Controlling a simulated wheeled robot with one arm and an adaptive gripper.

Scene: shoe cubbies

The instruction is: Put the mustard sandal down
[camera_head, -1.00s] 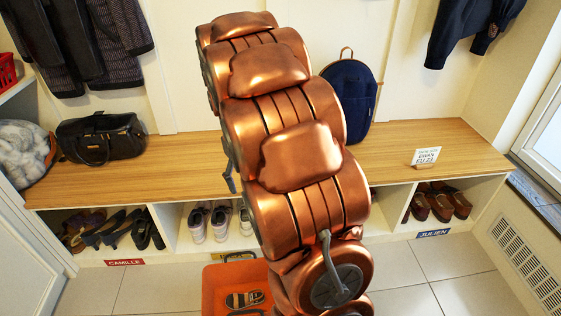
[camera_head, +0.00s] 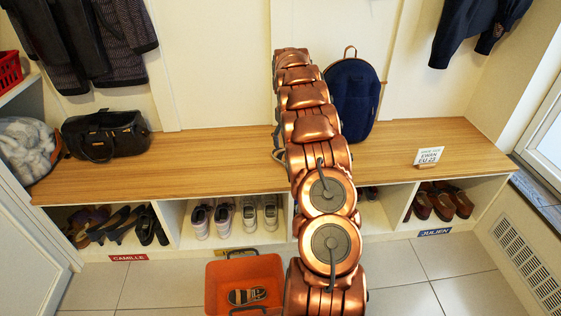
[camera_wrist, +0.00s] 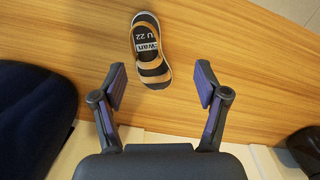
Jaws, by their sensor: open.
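The mustard sandal (camera_wrist: 149,60), dark with mustard straps and a white name label on its insole, lies on the wooden bench top (camera_wrist: 240,60) in the wrist view. My gripper (camera_wrist: 161,84) is open, its two fingers spread wide. The sandal's near end sits about level with the fingertips, with a gap on each side and no touch visible. In the head view my gripper and this sandal are hidden behind my copper arm. A similar striped sandal (camera_head: 247,296) lies in the orange tub (camera_head: 213,282) on the floor.
A navy backpack (camera_head: 351,100) stands on the bench right of my arm. A size card (camera_head: 428,156) stands farther right, and a black bag (camera_head: 104,136) sits at left. Cubbies below hold several shoes. The bench between bag and arm is clear.

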